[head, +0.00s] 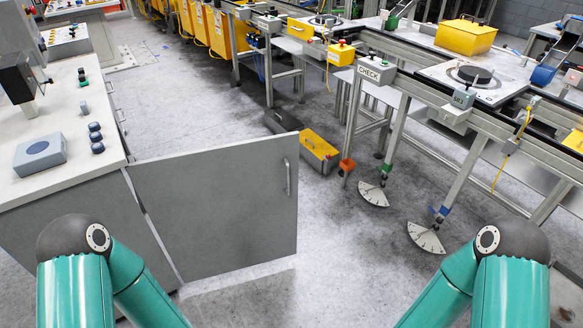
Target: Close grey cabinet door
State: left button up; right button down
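The grey cabinet door (215,208) stands swung open, out to the right from the cabinet (75,215) on the left. It has a vertical metal handle (288,177) near its right edge. A narrow gap shows along the door's left edge beside the cabinet. My two teal arms show at the bottom left and bottom right of the head view. Neither gripper shows in the frame. Both visible arm parts are apart from the door handle.
The cabinet's white top holds a blue-grey box (40,152) and several knobs. A conveyor frame (455,105) with legs stands at right. A yellow and black box (318,148) lies on the floor behind the door. Bare floor (340,250) lies right of the door.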

aim_at(221, 209)
jog(key=i, duration=0.9)
jog(key=z, duration=0.05)
